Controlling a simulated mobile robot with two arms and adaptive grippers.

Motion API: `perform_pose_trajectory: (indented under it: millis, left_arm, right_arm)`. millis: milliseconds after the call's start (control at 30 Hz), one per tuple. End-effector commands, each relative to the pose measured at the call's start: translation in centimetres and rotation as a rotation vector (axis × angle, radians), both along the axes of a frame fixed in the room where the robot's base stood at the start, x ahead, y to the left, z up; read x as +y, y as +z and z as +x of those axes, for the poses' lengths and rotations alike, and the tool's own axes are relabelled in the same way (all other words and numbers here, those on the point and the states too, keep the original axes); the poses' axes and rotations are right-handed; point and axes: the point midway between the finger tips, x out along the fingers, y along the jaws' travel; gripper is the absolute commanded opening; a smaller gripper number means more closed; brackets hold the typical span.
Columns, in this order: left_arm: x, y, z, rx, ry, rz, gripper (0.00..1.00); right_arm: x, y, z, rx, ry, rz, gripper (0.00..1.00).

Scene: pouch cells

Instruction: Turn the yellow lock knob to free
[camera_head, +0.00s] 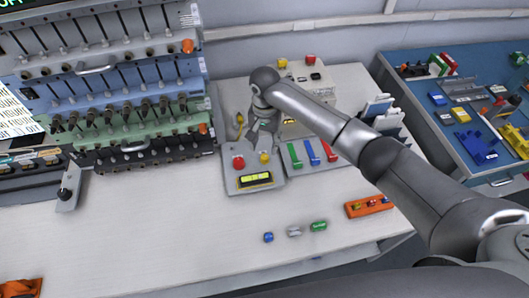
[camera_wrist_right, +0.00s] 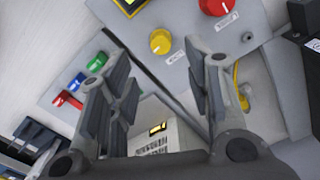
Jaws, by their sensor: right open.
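The yellow lock knob (camera_head: 264,157) sits on a grey control panel (camera_head: 243,198), right of a red button (camera_head: 238,162) and above a lit yellow display (camera_head: 255,180). In the right wrist view the round yellow knob (camera_wrist_right: 160,41) has a small label beside it. My right gripper (camera_head: 263,140) is over the panel, close to the knob. Its two fingers (camera_wrist_right: 153,62) are spread apart with nothing between them, and the knob shows beyond their tips. I cannot tell whether a finger touches it. My left gripper is not in view.
Green, blue and red levers (camera_head: 311,152) stand right of the panel. A beige device (camera_head: 310,95) is behind. A tall multi-channel rack (camera_head: 110,90) stands left. Small coloured parts (camera_head: 295,231) and an orange holder (camera_head: 369,206) lie in front.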

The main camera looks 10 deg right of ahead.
Motion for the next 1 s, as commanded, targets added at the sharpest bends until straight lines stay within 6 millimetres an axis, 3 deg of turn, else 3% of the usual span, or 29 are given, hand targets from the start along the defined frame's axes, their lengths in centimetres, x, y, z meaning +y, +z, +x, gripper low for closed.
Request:
perform_pose_trajectory:
  millis: [200,333,500,767,1000]
  left_arm:
    - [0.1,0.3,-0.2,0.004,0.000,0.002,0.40]
    - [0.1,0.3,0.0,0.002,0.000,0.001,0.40]
    - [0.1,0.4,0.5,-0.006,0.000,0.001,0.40]
    - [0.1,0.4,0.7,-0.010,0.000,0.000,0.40]
    - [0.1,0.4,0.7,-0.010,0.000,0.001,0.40]
  right_arm:
    - [0.1,-4.3,-0.1,0.003,0.001,-0.001,0.46]
    - [0.0,-6.1,-0.1,0.001,0.000,0.000,0.46]
    - [0.1,-7.3,0.0,0.000,0.002,0.001,0.46]
    - [0.1,-7.5,0.0,0.000,0.003,0.001,0.46]
    - [0.1,-7.4,0.0,0.000,0.002,0.001,0.19]
